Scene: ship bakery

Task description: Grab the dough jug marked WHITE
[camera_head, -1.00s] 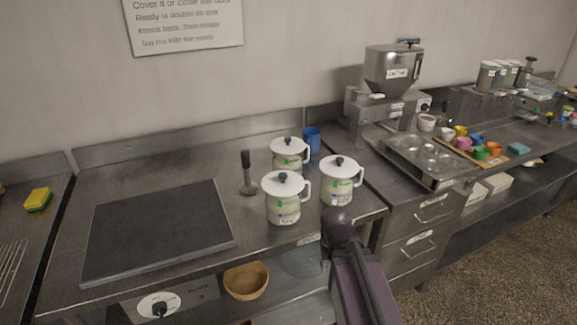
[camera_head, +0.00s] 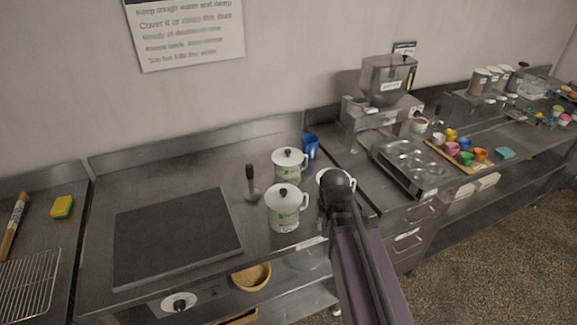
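Several white lidded jugs with handles stand grouped on the steel counter (camera_head: 190,172). A third jug (camera_head: 324,178) on the right is mostly hidden behind my dark arm, which rises from the lower right. I cannot tell which jug is marked WHITE. My gripper's fingers do not show, and I cannot tell whether the arm touches the right jug.
A dark flat plate (camera_head: 176,235) lies left of the jugs. A dark-handled tool (camera_head: 251,182) stands between plate and jugs, and a blue cup (camera_head: 310,146) stands behind them. A hopper machine (camera_head: 385,85) and a muffin tin (camera_head: 412,163) are to the right.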

